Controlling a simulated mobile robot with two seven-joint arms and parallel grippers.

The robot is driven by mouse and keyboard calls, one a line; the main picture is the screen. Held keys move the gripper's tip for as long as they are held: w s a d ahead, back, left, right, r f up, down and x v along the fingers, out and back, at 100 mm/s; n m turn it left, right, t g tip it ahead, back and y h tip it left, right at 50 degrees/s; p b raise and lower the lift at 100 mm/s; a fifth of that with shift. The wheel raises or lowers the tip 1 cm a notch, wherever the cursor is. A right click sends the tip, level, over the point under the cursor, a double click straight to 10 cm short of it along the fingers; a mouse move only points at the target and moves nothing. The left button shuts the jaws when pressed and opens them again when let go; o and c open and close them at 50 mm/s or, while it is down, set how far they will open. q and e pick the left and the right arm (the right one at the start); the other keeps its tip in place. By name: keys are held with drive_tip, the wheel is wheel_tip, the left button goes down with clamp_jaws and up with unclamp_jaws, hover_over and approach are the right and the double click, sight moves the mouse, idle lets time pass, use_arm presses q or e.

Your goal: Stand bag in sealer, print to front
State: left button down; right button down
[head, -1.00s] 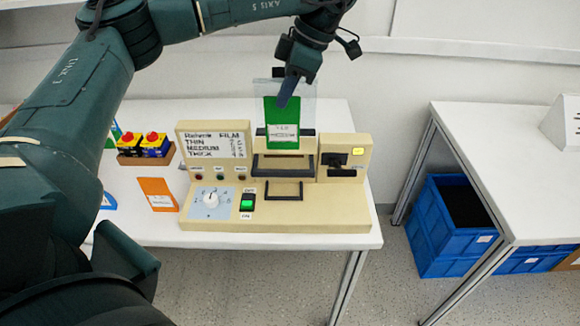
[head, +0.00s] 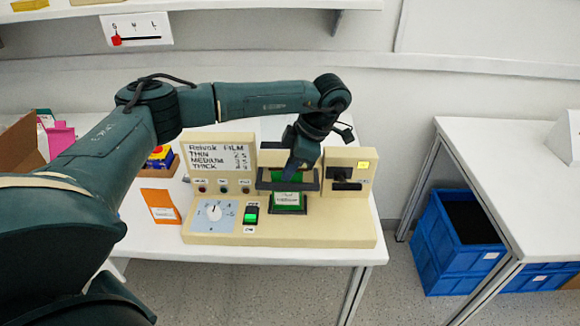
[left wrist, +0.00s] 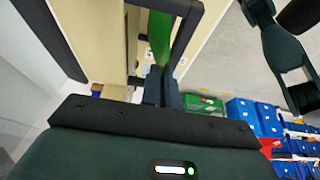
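The green bag (head: 288,197) has a white printed label that faces the front in the head view. It stands roughly upright at the beige sealer (head: 325,232), with its lower part at the low black frame in front of the jaws. The dark jaw bar (head: 268,184) crosses the bag's upper part. My left gripper (head: 291,174) is above the bag, with its fingers pointing down. In the left wrist view the fingers (left wrist: 161,88) are close together at the green bag (left wrist: 159,38). The bag's top edge is largely hidden.
The sealer has a white dial (head: 213,212), a green-lit switch (head: 251,215) and a film chart (head: 218,157). An orange packet (head: 160,206) lies to its left. Blue crates (head: 455,245) stand on the floor at right. The right table is mostly clear.

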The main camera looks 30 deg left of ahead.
use_arm(q)
drive_tip(key=c, duration=1.6)
unclamp_jaws()
drive_tip(key=shift+c, duration=0.2)
use_arm(e)
drive_tip(key=shift+r, duration=0.1)
use_arm(q)
drive_tip(key=v, duration=1.2)
use_arm(e)
drive_tip(key=shift+s+f, duration=0.1)
drive_tip(key=shift+f, duration=0.15)
use_arm(q)
drive_tip(key=shift+a, duration=0.1)
use_arm(e)
drive_tip(key=shift+r, duration=0.1)
